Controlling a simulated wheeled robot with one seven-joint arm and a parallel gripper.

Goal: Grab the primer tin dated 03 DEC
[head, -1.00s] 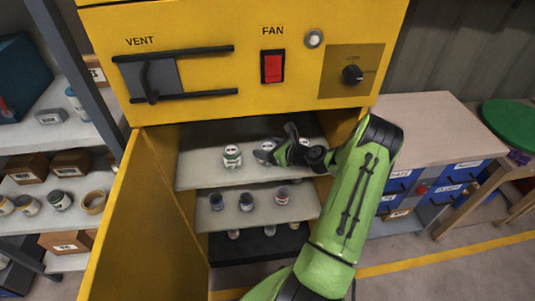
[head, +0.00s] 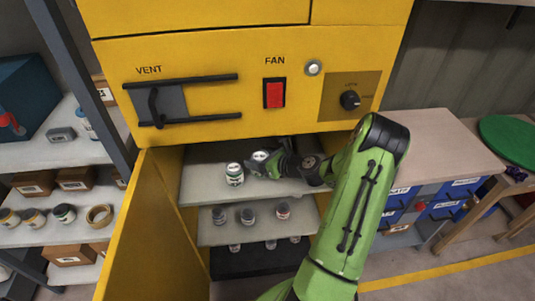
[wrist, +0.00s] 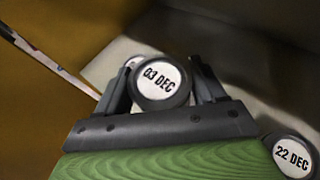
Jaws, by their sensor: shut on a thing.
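The primer tin with the round lid label "03 DEC" (wrist: 158,81) sits between the two fingers of my gripper (wrist: 160,88) in the wrist view. My gripper is shut on it. In the head view my gripper (head: 269,166) is at the top shelf (head: 205,182) inside the yellow cabinet, with the tin's pale lid (head: 260,156) at its fingertips. I cannot tell whether the tin still rests on the shelf. Another tin, labelled "22 DEC" (wrist: 293,154), stands at the lower right in the wrist view, apart from my fingers.
A green-and-white tin (head: 235,173) stands just left of my gripper on the top shelf. Several tins stand on the middle shelf (head: 235,235) and below. The cabinet's open yellow door (head: 150,235) is at left. The cabinet's upper panel (head: 215,110) overhangs the opening.

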